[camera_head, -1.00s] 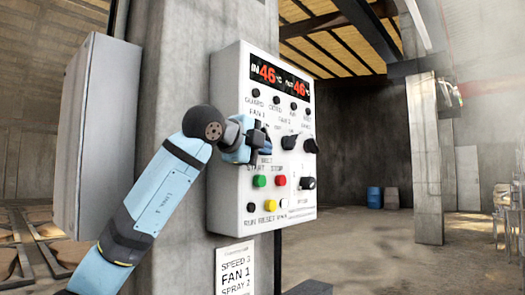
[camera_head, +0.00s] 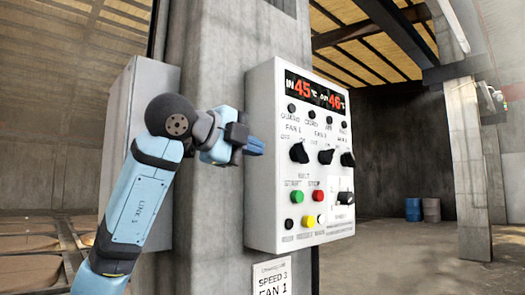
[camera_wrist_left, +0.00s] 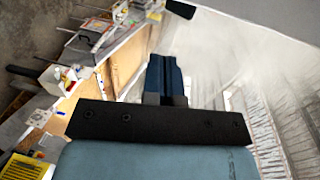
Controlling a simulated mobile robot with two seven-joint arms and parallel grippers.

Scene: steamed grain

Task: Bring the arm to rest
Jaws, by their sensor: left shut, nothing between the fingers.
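My left gripper (camera_head: 254,146) is shut and empty. It is in front of the concrete pillar, just left of the white control panel (camera_head: 262,200), apart from its knobs. In the left wrist view its blue fingers (camera_wrist_left: 165,75) are pressed together with nothing between them. My blue left arm comes in from the lower left. The panel has a red display (camera_head: 314,92) reading 45 and 46, several black knobs, and green (camera_head: 297,197), red (camera_head: 317,196) and yellow (camera_head: 308,221) buttons. My right gripper is not in view.
A concrete pillar (camera_head: 215,60) stands behind the panel, with a grey cabinet (camera_head: 120,110) on its left. A paper sign (camera_head: 272,279) hangs below the panel. Barrels (camera_head: 413,209) stand far back on open floor at right. The left wrist view shows a cluttered bench (camera_wrist_left: 80,50).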

